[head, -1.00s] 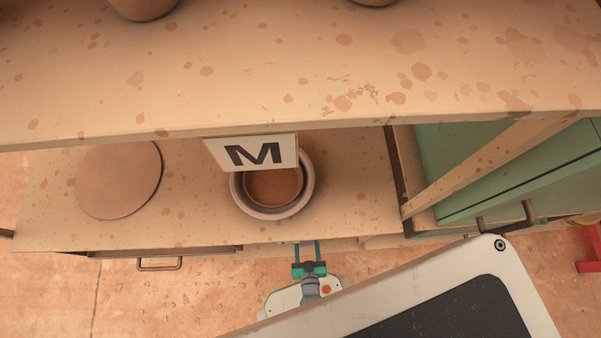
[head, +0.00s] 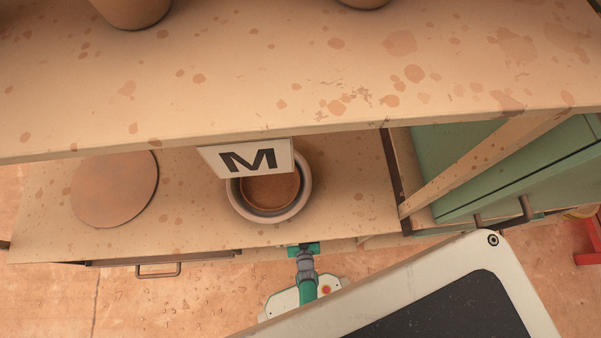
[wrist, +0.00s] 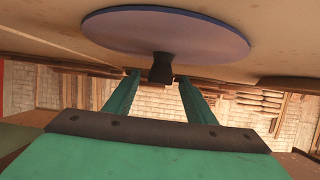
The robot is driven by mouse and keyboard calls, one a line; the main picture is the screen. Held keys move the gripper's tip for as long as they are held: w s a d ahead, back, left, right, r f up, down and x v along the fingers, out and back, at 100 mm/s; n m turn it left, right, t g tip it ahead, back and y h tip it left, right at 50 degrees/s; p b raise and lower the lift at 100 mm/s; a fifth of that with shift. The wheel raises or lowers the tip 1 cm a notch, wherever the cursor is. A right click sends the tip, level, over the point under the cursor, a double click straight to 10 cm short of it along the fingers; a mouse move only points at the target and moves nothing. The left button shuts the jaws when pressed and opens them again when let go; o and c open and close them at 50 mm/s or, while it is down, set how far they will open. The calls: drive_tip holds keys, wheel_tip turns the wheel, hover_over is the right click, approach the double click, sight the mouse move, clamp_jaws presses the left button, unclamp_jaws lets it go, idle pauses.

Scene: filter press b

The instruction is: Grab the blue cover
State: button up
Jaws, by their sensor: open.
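The blue cover (wrist: 165,30) shows in the wrist view as a flat blue-violet disc across the top, with a dark knob (wrist: 160,68) at its middle. My gripper (wrist: 160,80) is open, its two green fingers on either side of the knob with a gap on each side. I cannot tell how deep the knob is between them. In the head view my gripper (head: 304,249) is at the front edge of the lower counter (head: 345,220), its fingertips hidden under it. The blue cover is not visible there.
A round pot (head: 303,195) stands on the counter behind a sign marked M (head: 248,159). A brown disc (head: 115,188) lies to the left. An upper shelf (head: 270,90) overhangs the counter. A green cabinet (head: 480,170) is at the right, a drawer handle (head: 158,270) at the lower left.

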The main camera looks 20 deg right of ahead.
drive_tip(key=shift+w+d+f, duration=0.15)
drive_tip(key=shift+w+f, duration=0.1)
drive_tip(key=shift+w, duration=0.3)
drive_tip(key=shift+s, duration=0.1)
clamp_jaws()
drive_tip(key=shift+r, duration=0.15)
